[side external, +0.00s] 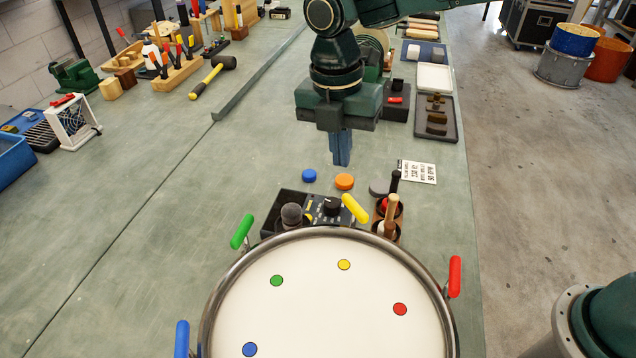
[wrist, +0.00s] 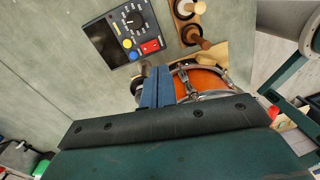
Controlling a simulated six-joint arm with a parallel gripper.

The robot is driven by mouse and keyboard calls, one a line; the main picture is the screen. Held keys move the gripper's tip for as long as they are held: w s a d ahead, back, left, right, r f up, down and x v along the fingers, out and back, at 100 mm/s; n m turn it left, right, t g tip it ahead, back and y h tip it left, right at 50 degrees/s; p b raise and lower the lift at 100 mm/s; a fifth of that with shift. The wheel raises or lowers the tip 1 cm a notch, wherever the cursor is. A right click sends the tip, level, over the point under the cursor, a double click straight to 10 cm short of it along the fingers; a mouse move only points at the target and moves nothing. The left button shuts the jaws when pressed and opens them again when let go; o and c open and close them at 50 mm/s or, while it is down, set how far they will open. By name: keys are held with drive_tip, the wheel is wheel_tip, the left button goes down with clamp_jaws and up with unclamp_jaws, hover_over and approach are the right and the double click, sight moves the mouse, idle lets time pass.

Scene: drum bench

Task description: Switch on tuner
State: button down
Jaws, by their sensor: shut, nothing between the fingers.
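The tuner (side external: 317,211) is a dark box with a black dial, standing just behind the drum (side external: 318,300) in the side view; a yellow drum handle and the rim partly cover it. The switch's position is too small to tell. My gripper (side external: 341,162) points down, its blue fingers together and empty, in the air above the bench beyond the tuner. In the wrist view its fingers (wrist: 156,72) appear below the switch, apart from it.
A wooden holder with sticks (side external: 388,216) stands right of the tuner. Blue (side external: 309,175) and orange (side external: 344,181) discs and a white card (side external: 417,172) lie near my gripper. Coloured handles stand out around the drum rim.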

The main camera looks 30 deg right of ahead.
drive_tip(key=shift+w+a+f+n, duration=0.2)
drive_tip(key=shift+a+f+n, duration=0.6)
drive_tip(key=shift+a+f, duration=0.25)
drive_tip(key=shift+f, duration=0.1)
drive_tip(key=f, duration=0.9)
drive_tip(key=s+d+f, duration=0.1)
drive_tip(key=f, duration=0.3)
drive_tip(key=shift+s+d+f, duration=0.1)
drive_tip(key=shift+f, duration=0.2)
drive_tip(key=shift+f, duration=0.2)
drive_tip(key=shift+w+a+r, duration=0.25)
drive_tip(key=shift+w+a, duration=0.25)
